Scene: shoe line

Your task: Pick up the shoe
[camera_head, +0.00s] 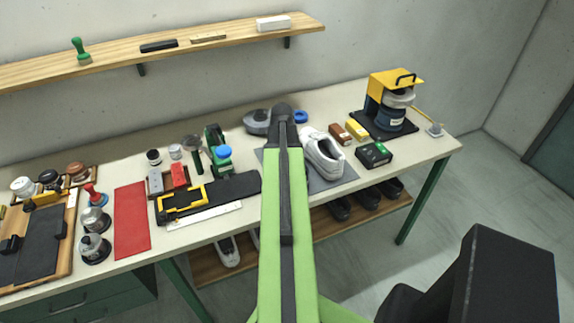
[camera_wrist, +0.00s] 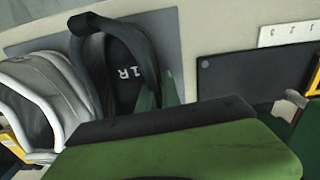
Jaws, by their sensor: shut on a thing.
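A dark shoe (camera_wrist: 115,68) with "1R" on its insole shows in the wrist view, its opening facing the camera. My gripper (camera_wrist: 165,98) is at its collar and shut on it; the exact contact is partly hidden by my green gripper body. In the head view my arm covers most of this spot, and a grey shoe end (camera_head: 257,121) shows left of the arm's end. I cannot tell whether the shoe is clear of the surface. A white shoe (camera_head: 322,155) stands just right of my arm and also shows in the wrist view (camera_wrist: 40,95).
The shoes are over a grey mat (camera_head: 345,176) on the long bench. A black plate with a yellow clamp (camera_head: 183,201) lies left. Brown, yellow and green-black boxes stand right, with a yellow machine (camera_head: 392,95) beyond. A wall shelf (camera_head: 110,62) hangs behind.

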